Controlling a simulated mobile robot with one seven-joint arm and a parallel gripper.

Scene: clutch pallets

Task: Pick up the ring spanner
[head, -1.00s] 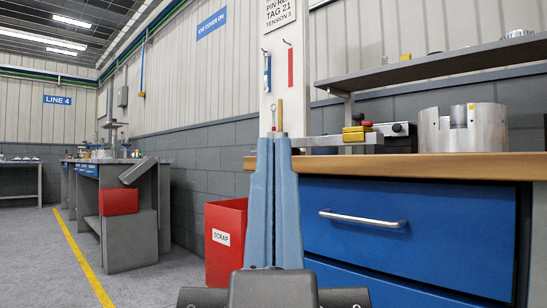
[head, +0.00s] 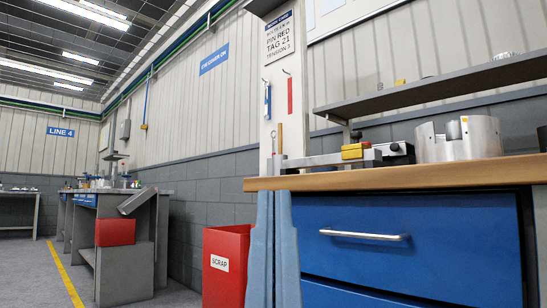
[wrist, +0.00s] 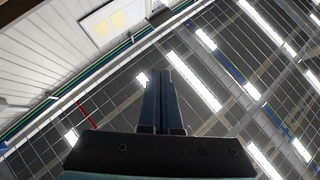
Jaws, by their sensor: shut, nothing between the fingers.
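I cannot make out a ring spanner for certain in either view.
The bench (head: 400,172) has blue drawers (head: 410,240) and carries a vice-like fixture (head: 360,152) and a slotted metal cylinder (head: 458,139). A red scrap bin (head: 227,262) stands left. Floor at left is clear.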

